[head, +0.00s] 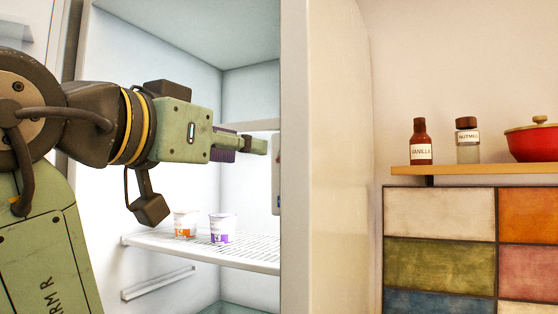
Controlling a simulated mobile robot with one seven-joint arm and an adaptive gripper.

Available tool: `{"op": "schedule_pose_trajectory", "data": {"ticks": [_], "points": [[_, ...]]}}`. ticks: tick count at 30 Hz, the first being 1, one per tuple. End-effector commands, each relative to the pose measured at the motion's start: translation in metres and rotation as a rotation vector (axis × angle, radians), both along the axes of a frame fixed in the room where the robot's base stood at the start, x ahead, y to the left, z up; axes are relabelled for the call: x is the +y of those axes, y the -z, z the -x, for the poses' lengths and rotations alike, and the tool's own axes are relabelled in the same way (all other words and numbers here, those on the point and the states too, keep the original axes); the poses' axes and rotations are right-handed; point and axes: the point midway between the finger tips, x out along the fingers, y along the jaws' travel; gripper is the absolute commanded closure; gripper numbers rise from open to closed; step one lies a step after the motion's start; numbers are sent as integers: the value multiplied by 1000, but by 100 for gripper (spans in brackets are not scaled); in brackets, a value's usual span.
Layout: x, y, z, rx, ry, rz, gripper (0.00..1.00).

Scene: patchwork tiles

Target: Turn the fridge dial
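The open fridge (250,95) fills the middle of the head view, with pale inner walls. I cannot make out a dial. A narrow strip of a grey fitting (276,188) shows at the right inner side, and the wall or door edge in front hides the rest of it. My gripper (258,146) is inside the fridge opening, above the shelf, and points right towards that fitting. I see its fingers from the side, so their opening is unclear. I see nothing held, and I cannot tell whether the tip touches anything.
A wire shelf (255,256) below my gripper holds an orange-labelled cup (185,224) and a purple-labelled cup (222,229). The upright fridge edge (295,170) stands close right. Beyond it, a wooden shelf (450,170) carries a vanilla bottle (421,142), nutmeg jar (467,141) and red pot (535,144).

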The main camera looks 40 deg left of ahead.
Motion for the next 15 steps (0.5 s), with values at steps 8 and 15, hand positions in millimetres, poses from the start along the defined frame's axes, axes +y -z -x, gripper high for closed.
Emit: {"op": "schedule_pose_trajectory", "data": {"ticks": [8, 15], "points": [[5, 1, -12, -41, 2, 212, 66], [11, -1, -45, -40, 3, 215, 66]]}}
